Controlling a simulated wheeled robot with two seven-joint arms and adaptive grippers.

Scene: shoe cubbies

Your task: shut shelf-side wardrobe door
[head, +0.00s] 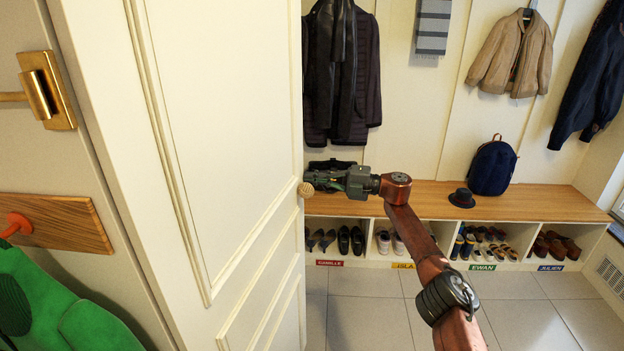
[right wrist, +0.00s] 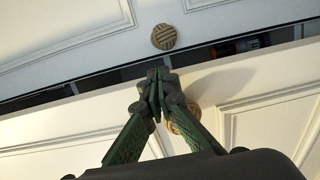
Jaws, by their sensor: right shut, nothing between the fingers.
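A white panelled wardrobe door (head: 230,130) fills the left middle of the head view. Its round ribbed knob (head: 306,190) sits near its right edge. My right gripper (head: 314,178) is at that edge, close to the knob; its jaws are shut and empty. In the right wrist view the shut fingertips (right wrist: 155,84) are over the edge of the lower door (right wrist: 80,135), whose knob (right wrist: 184,120) is partly hidden behind a finger. A second door (right wrist: 70,35) with its own knob (right wrist: 164,37) lies across a dark gap. I cannot tell whether the fingers touch the door. My left gripper is out of view.
A wooden-topped bench (head: 430,199) with shoe cubbies stands behind. A blue backpack (head: 493,168) and dark hat (head: 462,198) rest on it, with coats hanging above. A green item (head: 60,305) hangs at lower left. The tiled floor (head: 370,310) is clear.

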